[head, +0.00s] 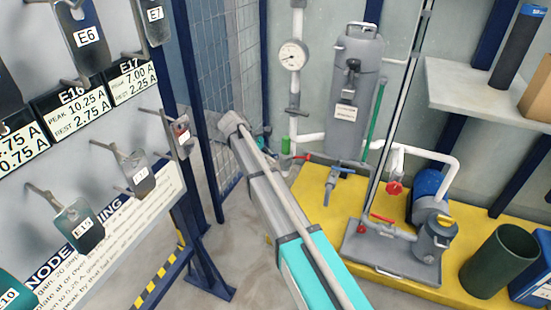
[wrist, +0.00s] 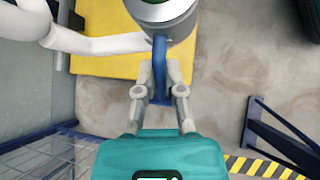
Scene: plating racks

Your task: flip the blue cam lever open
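The blue cam lever (wrist: 160,65) hangs from the side of a grey metal cylinder (wrist: 160,12) at the top of the wrist view. My gripper (wrist: 160,76) has one grey finger on each side of the lever, with the tips close against it. The fingers look shut on the lever, and its lower end shows between them. In the head view my arm crosses the middle. It hides the lever and most of my gripper, with only a small teal part (head: 264,131) showing beside the arm.
A white pipe (wrist: 95,45) runs left of the lever. A yellow platform (head: 312,190) carries a grey tank (head: 355,90), a pump (head: 437,237) and a dark green bin (head: 500,262). A mesh fence (head: 218,60) and a tag board (head: 110,215) stand left.

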